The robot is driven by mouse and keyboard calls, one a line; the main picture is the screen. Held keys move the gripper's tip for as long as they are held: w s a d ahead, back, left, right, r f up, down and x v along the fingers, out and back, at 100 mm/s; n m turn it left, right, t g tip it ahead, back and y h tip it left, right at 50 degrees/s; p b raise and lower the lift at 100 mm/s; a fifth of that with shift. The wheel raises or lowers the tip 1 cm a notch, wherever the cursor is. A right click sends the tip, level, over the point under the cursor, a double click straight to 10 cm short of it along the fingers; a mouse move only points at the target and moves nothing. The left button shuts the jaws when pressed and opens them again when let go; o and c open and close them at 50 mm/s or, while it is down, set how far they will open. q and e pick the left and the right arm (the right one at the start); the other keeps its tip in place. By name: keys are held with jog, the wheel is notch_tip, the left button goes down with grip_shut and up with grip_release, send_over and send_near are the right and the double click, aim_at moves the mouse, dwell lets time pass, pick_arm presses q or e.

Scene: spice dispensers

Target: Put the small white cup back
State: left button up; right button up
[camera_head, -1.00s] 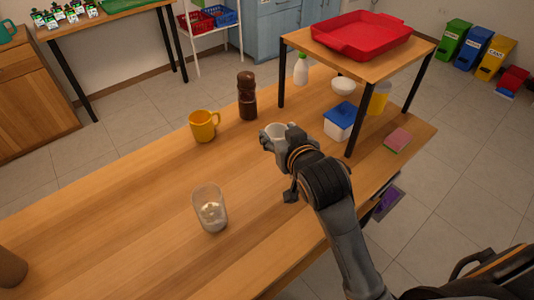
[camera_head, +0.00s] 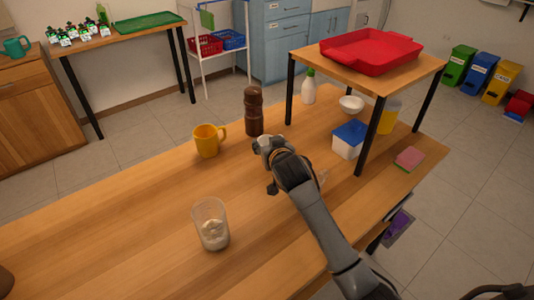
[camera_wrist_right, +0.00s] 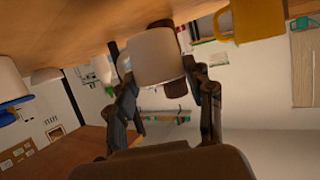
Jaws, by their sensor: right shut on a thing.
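My right gripper (camera_head: 266,147) is shut on the small white cup (camera_wrist_right: 157,57), with one finger on each side of it in the right wrist view. In the head view only a pale bit of the cup (camera_head: 264,141) shows past the gripper. It is just in front of the brown pepper mill (camera_head: 253,110) and right of the yellow mug (camera_head: 206,142). I cannot tell whether the cup touches the table (camera_head: 130,215).
A clear glass (camera_head: 211,226) with pale contents stands at the front. A small raised shelf (camera_head: 310,58) with a red tray (camera_head: 370,50) stands at right. Under it are a white bottle (camera_head: 308,88), white bowl (camera_head: 351,104) and blue-lidded box (camera_head: 349,139). The table's left part is mostly clear.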

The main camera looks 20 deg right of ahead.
jog(key=shift+w+f, duration=0.45)
jog(key=shift+f, duration=0.1)
notch_tip(320, 180, down, 3)
jog(key=shift+w+f, duration=0.1)
jog(key=shift+w, duration=0.05)
jog(key=shift+f, duration=0.15)
jog(key=o, duration=1.3)
